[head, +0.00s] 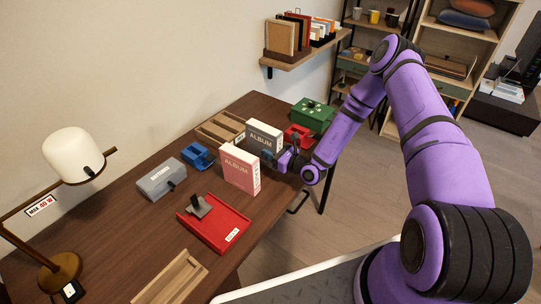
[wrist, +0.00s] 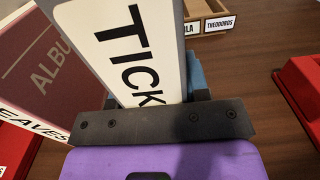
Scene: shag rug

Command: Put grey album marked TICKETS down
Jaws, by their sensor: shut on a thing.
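The grey album (head: 264,136) stands upright on or just above the desk (head: 130,228); I cannot tell whether its base touches. In the wrist view its pale spine (wrist: 128,50) reads TICK, the rest cut off. My gripper (head: 277,159) is shut on it from the near right side. The fingers show on both sides of the spine in the wrist view (wrist: 155,103). A pink album (head: 240,169) stands upright just in front and to the left of it, and hides part of its lower edge.
A wooden divided tray (head: 219,140) with name labels lies behind. A red holder (head: 298,142) and green box (head: 312,115) are to the right. A blue holder (head: 198,156), grey box (head: 161,180), red tray (head: 214,238) and lamp (head: 74,157) are to the left. Bare desk lies between them.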

